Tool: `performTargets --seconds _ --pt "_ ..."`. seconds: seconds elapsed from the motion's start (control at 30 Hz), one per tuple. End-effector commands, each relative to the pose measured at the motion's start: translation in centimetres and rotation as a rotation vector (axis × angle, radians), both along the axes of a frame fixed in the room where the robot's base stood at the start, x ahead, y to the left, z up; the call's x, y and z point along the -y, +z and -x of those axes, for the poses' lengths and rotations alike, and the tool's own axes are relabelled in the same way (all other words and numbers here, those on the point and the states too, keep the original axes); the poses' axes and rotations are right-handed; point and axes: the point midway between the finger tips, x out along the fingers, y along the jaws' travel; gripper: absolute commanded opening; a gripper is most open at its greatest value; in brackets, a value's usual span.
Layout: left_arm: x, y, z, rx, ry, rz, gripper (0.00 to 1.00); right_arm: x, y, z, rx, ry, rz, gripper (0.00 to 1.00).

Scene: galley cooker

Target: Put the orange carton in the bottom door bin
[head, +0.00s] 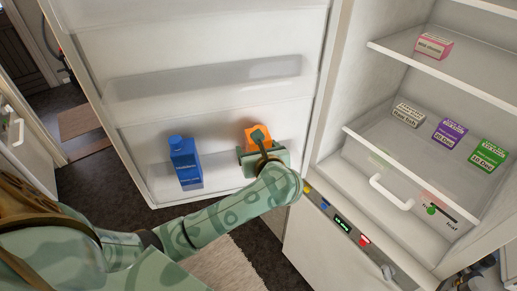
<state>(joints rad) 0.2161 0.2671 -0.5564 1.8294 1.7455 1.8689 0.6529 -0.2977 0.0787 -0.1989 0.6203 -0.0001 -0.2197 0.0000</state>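The orange carton (250,134) is at the right end of the bottom door bin (222,179), on the inside of the open fridge door. Its upper part shows; its lower part is hidden by my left gripper (261,140). My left gripper reaches in from the front and its finger lies across the carton's near side. I cannot tell whether the fingers are closed on it, nor whether the carton's base rests on the bin floor.
A door shelf (200,88) above is empty. Fridge shelves at right hold a pink box (432,46), a white box (408,114), a purple box (449,132) and a green box (488,154).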

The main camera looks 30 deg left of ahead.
Motion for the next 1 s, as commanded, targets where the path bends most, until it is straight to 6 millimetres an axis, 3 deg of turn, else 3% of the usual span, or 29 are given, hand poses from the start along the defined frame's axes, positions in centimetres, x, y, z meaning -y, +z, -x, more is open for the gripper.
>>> performTargets --seconds 0.27,0.73,1.0 --pt "0.3 0.2 0.3 0.002 -0.001 0.000 0.78 -0.1 0.0 0.4 -0.005 0.002 -0.001 0.00" --pt "6.6 3.7 6.4 0.001 -0.001 0.004 0.78 0.0 -0.3 0.2 -0.003 0.002 0.000 0.00" --pt "7.9 4.6 7.8 0.001 0.001 0.000 0.78 0.1 -0.4 0.2 -0.004 0.002 0.002 0.00"
